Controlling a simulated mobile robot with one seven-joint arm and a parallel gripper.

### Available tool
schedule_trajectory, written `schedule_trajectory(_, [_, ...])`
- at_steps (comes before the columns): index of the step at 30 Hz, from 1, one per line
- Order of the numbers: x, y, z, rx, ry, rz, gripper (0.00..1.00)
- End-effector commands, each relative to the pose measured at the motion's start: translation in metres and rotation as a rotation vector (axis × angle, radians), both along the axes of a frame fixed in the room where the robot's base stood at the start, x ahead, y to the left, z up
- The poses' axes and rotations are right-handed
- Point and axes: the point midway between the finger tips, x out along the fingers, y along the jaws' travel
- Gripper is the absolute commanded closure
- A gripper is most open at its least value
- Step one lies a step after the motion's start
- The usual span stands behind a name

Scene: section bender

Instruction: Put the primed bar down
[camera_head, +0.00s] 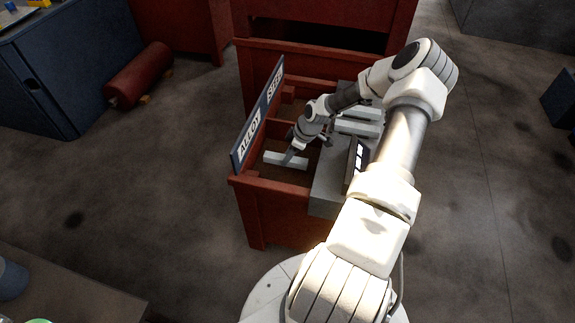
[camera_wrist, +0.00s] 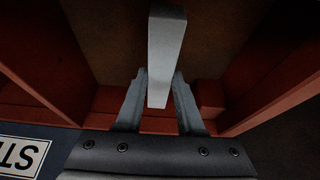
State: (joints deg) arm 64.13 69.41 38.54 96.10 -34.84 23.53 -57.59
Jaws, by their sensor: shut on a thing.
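A pale grey bar (camera_head: 286,160) is in the near compartment of the red bin (camera_head: 270,193), on the side of the sign marked ALLOY. My gripper (camera_head: 291,155) reaches down into that compartment and is shut on the bar. In the wrist view the bar (camera_wrist: 166,50) runs up and away from between my two fingers (camera_wrist: 158,105), over a brown floor with red walls either side. I cannot tell whether the bar touches the floor.
A blue sign (camera_head: 258,117) reading ALLOY and STEEL stands along the bin's left edge. Several pale bars (camera_head: 358,129) lie to the right, by a grey block (camera_head: 328,185) with a dark screen. A red cylinder (camera_head: 139,75) lies on the floor at left.

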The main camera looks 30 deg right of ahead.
Motion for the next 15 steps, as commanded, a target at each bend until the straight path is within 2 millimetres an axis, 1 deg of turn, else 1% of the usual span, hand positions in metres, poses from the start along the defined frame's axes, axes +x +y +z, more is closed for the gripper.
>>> schedule_trajectory(7, [0.000, 0.001, -0.033, 0.001, 0.000, 0.000, 1.00])
schedule_trajectory(15, [0.001, 0.000, -0.034, 0.000, -0.001, 0.000, 1.00])
